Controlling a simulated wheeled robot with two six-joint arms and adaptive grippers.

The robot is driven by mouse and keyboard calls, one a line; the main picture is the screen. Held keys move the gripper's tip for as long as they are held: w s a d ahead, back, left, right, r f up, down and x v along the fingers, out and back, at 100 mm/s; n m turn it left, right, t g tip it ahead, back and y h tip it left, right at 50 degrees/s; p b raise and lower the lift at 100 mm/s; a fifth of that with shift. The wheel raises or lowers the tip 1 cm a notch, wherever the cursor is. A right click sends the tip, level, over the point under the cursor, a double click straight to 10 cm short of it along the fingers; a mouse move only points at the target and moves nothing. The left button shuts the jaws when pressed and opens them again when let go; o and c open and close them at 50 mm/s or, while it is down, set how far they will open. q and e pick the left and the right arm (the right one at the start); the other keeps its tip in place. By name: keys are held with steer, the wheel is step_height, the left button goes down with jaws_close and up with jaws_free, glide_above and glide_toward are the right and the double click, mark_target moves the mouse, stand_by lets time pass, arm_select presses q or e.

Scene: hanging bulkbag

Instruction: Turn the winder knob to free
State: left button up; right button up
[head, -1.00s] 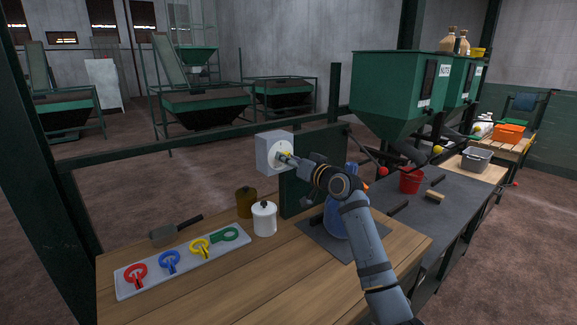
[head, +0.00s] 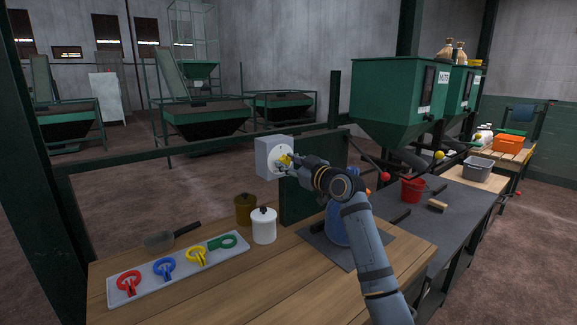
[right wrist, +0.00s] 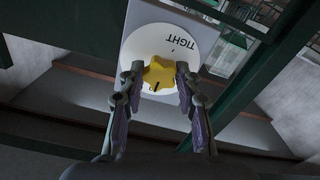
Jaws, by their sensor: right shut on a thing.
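The winder knob is a yellow star-shaped knob (right wrist: 158,72) on a round white dial (right wrist: 150,42), mounted on a grey-white box (head: 263,157) at the green post. The dial shows the word TIGHT, upside down in the right wrist view, with a small tick by it. A dark mark on the knob points toward the bottom of that view, away from TIGHT. My right gripper (right wrist: 160,76) has a finger on each side of the knob and is shut on it. In the head view the knob (head: 285,159) is partly hidden by the gripper. My left gripper is not in view.
A blue item (head: 338,224) stands behind my forearm. A green hopper (head: 395,95) stands to the right.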

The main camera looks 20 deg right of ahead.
steer(key=shift+f, duration=0.2)
steer(key=o, duration=1.2)
steer(key=shift+r, duration=0.1)
steer(key=shift+c, duration=0.2)
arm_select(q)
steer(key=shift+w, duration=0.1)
arm_select(e)
steer(key=shift+s+d, duration=0.1)
steer(key=shift+s, duration=0.05)
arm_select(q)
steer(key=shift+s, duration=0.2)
arm_select(e)
steer(key=v, duration=1.1)
steer(key=shift+s, duration=0.35)
steer(key=shift+r, duration=0.1)
